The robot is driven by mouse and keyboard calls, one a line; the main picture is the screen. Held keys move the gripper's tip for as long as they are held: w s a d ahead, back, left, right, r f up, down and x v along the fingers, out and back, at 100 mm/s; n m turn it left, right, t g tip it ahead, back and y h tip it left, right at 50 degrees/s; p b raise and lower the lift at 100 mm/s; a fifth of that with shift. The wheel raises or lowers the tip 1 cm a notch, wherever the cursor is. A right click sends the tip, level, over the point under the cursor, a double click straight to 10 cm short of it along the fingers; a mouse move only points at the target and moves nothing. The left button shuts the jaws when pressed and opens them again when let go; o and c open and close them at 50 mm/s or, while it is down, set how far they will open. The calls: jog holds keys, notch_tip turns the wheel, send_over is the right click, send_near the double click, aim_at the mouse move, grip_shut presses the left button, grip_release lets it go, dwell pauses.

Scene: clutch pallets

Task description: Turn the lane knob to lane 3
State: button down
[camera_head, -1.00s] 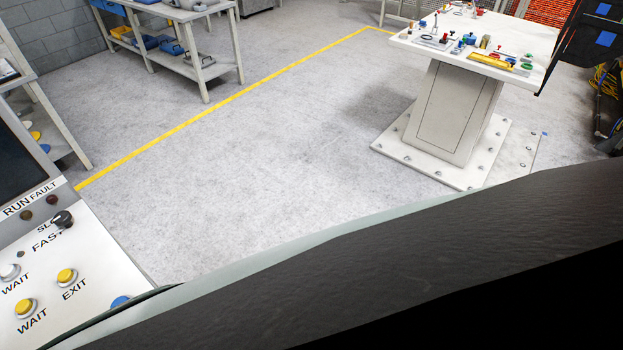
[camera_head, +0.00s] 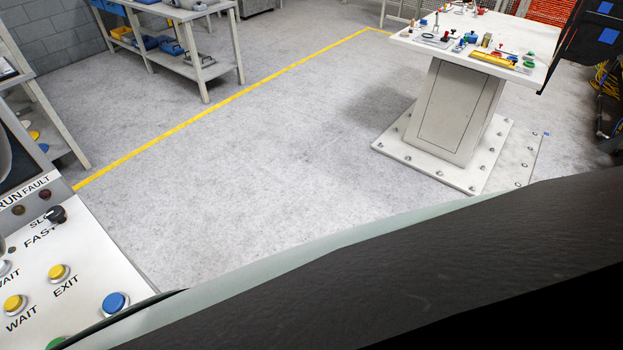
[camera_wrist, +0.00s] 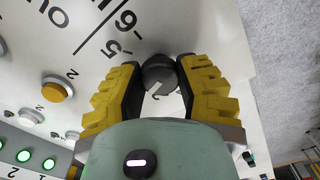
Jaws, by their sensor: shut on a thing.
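A round black knob (camera_wrist: 158,72) with a pale mark on its top sits on a white panel (camera_wrist: 200,25) in the wrist view. Tick marks with the numbers 5 and 6 lie up and left of it. My gripper (camera_wrist: 159,68) has its two yellow fingers on either side of this knob and is shut on it. The number 3 and the lane label cannot be made out beside the knob. The gripper is not visible in the head view.
A control panel (camera_head: 95,255) with yellow buttons, a blue button (camera_head: 115,303) and a SLOW/FAST knob (camera_head: 56,214) fills the lower left. A white pedestal table (camera_head: 480,45) holds small parts. Open floor (camera_head: 250,190) lies between. Lit green buttons (camera_wrist: 25,155) show in the wrist view.

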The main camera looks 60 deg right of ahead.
jog(key=shift+w, duration=0.1)
dwell(0.3)
jog(key=c, duration=0.5)
grip_release()
notch_tip(320, 180, up, 9)
jog(key=shift+d, duration=0.1)
jog(key=shift+r, duration=1.45)
